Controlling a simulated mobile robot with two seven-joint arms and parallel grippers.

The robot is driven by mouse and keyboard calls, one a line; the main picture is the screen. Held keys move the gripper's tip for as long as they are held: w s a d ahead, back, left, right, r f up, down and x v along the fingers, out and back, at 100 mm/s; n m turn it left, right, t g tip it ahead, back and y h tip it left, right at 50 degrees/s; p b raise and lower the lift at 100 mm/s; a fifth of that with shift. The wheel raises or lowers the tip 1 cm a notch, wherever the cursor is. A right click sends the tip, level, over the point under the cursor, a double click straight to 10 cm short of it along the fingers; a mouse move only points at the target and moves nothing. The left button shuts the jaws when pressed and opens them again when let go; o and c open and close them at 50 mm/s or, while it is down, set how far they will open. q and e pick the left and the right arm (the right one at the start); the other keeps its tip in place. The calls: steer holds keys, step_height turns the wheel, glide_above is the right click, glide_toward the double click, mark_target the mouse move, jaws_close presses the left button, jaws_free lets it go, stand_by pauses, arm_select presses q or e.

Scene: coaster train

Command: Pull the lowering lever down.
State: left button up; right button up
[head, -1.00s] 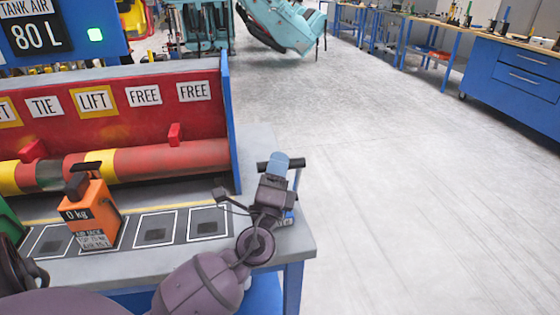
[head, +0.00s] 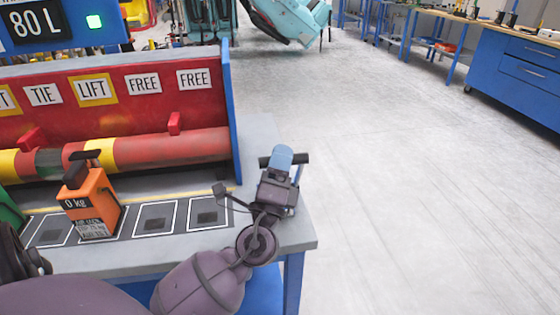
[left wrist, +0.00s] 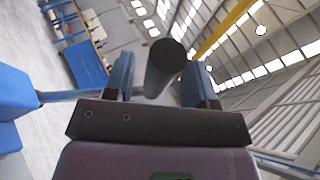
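The lever (head: 302,158) shows as a black crossbar at the right end of the grey bench, on a post mostly hidden behind my left gripper. My left gripper (head: 283,158) is at the crossbar, with a blue finger across its middle. In the left wrist view the dark round bar (left wrist: 165,60) stands end-on between the two blue fingers (left wrist: 160,82). Gaps show beside the bar, so the fingers look open around it. Whether one finger touches it, I cannot tell. My right gripper is out of view.
An orange jack (head: 90,205) reading 0 kg stands on a row of marked squares on the bench (head: 215,253). Behind it is a red panel (head: 130,122) with labels. A display (head: 38,25) reads 80 L beside a lit green lamp. Floor to the right is clear.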

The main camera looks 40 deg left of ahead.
arm_select(q)
steer(key=shift+f, duration=0.1)
steer(key=shift+s+f, duration=0.15)
steer(key=shift+s, duration=0.05)
steer(key=b+v, duration=0.2)
steer(key=v, duration=0.8)
steer(key=shift+s+d, duration=0.1)
steer(key=shift+s+f, duration=0.1)
stand_by(0.3)
